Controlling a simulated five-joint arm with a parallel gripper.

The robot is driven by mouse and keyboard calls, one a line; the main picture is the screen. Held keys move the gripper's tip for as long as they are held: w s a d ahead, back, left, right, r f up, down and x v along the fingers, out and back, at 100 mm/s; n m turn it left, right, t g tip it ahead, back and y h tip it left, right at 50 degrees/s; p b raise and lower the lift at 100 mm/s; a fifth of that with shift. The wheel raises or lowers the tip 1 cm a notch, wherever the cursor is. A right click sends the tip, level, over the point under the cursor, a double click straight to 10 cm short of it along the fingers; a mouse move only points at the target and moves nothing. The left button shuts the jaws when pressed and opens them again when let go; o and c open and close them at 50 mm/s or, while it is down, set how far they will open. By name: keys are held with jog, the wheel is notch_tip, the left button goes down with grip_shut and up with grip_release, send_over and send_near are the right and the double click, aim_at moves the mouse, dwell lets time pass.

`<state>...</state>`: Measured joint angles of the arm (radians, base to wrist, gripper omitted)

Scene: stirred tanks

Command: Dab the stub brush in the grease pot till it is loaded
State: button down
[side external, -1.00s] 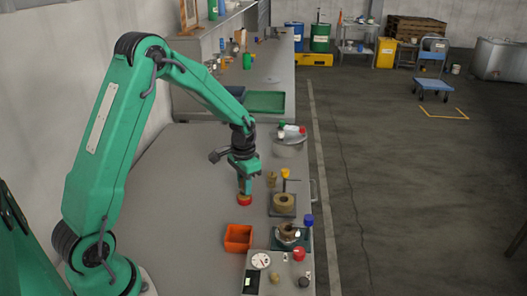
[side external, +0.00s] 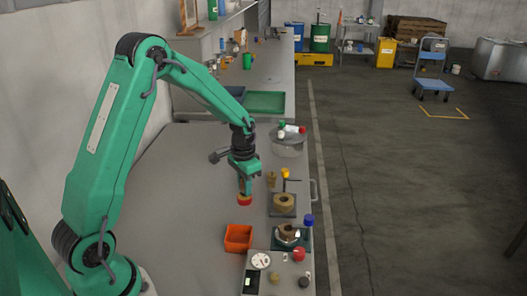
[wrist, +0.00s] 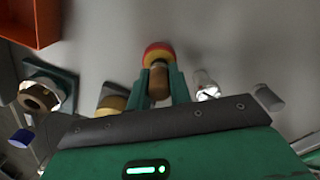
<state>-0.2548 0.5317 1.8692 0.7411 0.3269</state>
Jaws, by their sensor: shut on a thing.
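My gripper (side external: 244,190) is shut on the stub brush (wrist: 158,82), a short brown cylinder between the two fingers in the wrist view. A red, round grease pot with yellow in it (side external: 244,200) is directly below my gripper in the side view. It also shows just past the fingertips in the wrist view (wrist: 158,48). The brush's far end overlaps the pot in the wrist view. Its tip is hidden, so I cannot tell whether it touches the grease.
An orange bin (side external: 238,238) stands in front of the pot. To the right are ring-shaped parts on dark plates (side external: 284,202) and a blue-capped item (side external: 309,220). A dial panel with a red knob (side external: 298,254) is at the front. The grey bench left of the pot is clear.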

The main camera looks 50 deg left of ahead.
jog(key=shift+f, duration=0.5)
dwell(1.6)
jog(key=shift+r, duration=0.1)
jog(key=shift+r, duration=3.5)
jog(key=shift+d, duration=0.1)
jog(key=s+d+r, duration=0.3)
jog(key=d+r, duration=0.6)
jog(key=d, duration=0.2)
jog(key=shift+r+n, duration=0.3)
jog(key=shift+n, duration=0.1)
